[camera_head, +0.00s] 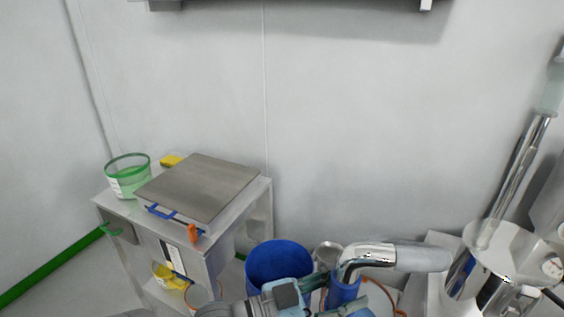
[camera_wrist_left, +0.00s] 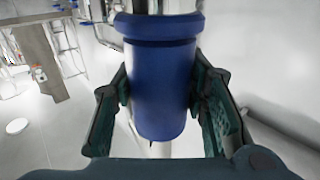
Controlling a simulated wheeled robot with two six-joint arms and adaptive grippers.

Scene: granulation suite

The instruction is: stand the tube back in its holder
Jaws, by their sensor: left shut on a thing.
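The tube has a shiny metal bend (camera_head: 368,256) on top and a blue sleeve (camera_head: 343,294) below it. My left gripper (camera_head: 333,297) is shut on the blue sleeve. In the left wrist view the sleeve (camera_wrist_left: 162,85) sits between the two dark green fingers (camera_wrist_left: 162,100), with a thicker collar at its top. A thin piece of pale tube shows under the sleeve. The tube's lower end is hidden in the head view. I cannot make out its holder for certain. My right gripper is not in view.
A blue bin (camera_head: 279,262) stands just left of the tube. A metal-topped cart (camera_head: 262,190) with a green-rimmed bucket (camera_head: 128,177) stands further left. A steel machine (camera_head: 512,248) with a slanted metal pipe (camera_head: 515,175) is at the right.

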